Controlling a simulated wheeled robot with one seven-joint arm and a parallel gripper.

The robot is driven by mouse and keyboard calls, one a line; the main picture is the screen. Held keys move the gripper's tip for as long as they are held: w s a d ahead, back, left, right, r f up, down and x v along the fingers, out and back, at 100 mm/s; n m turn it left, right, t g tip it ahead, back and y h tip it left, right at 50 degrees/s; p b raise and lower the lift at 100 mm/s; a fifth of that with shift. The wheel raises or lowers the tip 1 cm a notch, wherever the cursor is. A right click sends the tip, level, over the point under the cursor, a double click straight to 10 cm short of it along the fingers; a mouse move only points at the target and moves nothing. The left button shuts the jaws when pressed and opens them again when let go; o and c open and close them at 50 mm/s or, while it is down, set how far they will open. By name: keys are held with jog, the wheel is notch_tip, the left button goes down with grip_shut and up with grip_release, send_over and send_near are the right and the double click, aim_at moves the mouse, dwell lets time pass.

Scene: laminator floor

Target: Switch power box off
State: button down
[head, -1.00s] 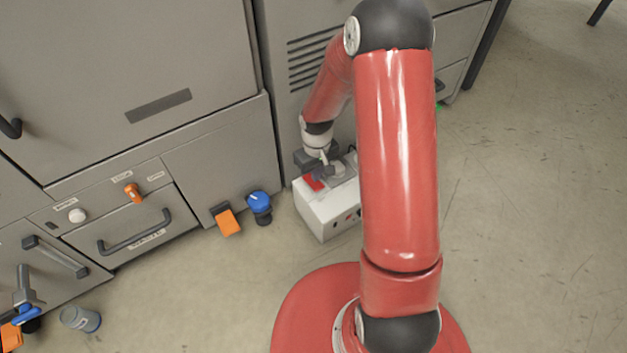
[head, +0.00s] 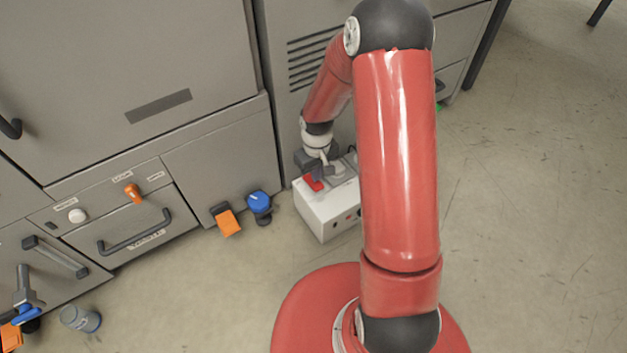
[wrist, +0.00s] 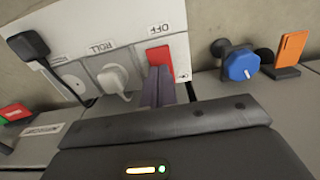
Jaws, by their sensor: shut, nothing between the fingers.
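The power box (head: 325,212) is a white box on the floor against the grey machine, partly hidden behind my arm in the head view. In the wrist view its top panel (wrist: 120,22) carries a red switch (wrist: 158,52) beside an "OFF" label, and the word "ROLL" by a white plug. The red switch also shows in the head view (head: 313,182). My gripper (wrist: 157,72) is shut and empty, its fingertips at the near edge of the red switch. I cannot tell whether they touch it. The switch's exact position is unclear.
A black plug (wrist: 28,44) and cord sit at the box's left in the wrist view. A blue knob (head: 258,202) and an orange pedal-like piece (head: 227,222) stand left of the box. A grey cup-like object (head: 80,318) lies on the floor. The right floor is clear.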

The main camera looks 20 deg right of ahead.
jog(key=shift+f, duration=1.55)
dwell(1.0)
jog(key=shift+r+p, duration=2.4)
jog(key=shift+r, duration=1.1)
jog(key=shift+r, duration=0.15)
notch_tip(320, 180, up, 14)
jog(key=t+p, duration=0.1)
jog(key=p, duration=0.1)
send_over(316, 184)
jog(key=s, duration=0.2)
jog(key=s+d+r+m+t+p, duration=0.1)
jog(key=s+r+m+t+p, duration=0.3)
jog(key=r, duration=0.8)
jog(key=s+a+r+p, duration=0.1)
jog(key=s+r+p, duration=0.1)
jog(key=s+r, duration=1.2)
jog(key=shift+s+t, duration=0.3)
jog(key=shift+s, duration=0.85)
